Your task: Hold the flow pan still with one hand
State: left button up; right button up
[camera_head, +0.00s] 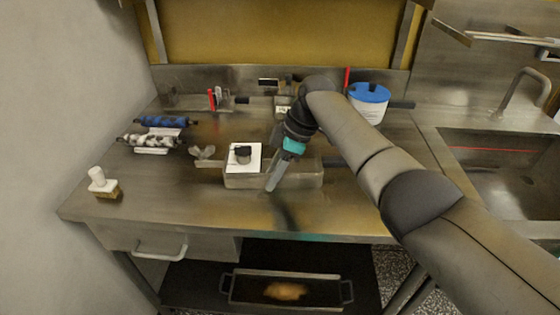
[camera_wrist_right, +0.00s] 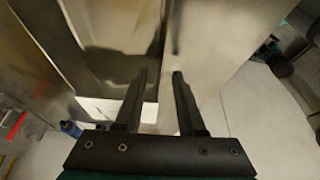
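A rectangular metal pan (camera_head: 308,181) with side lugs sits on the steel worktop, and I take it to be the flow pan. A white square plate (camera_head: 254,168) with a dark knob lies over its left part. My right gripper (camera_head: 273,184) reaches down at the pan's front side, right of the white plate. In the right wrist view its two fingers (camera_wrist_right: 160,75) stand apart over shiny metal, with a metal edge running between them. Neither finger clearly presses on it. Whether the fingertips touch the pan cannot be told. My left gripper is not in view.
Blue (camera_head: 166,121) and white-black (camera_head: 151,141) rollers, a wing nut (camera_head: 203,153) and a white-handled brush (camera_head: 103,183) lie left. A blue-lidded tub (camera_head: 368,104) stands back right. A sink (camera_head: 510,176) is far right. A handled tray (camera_head: 237,287) sits below.

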jog(key=shift+a+f, duration=0.1)
jog(key=shift+f, duration=0.2)
grip_shut()
dwell(1.8)
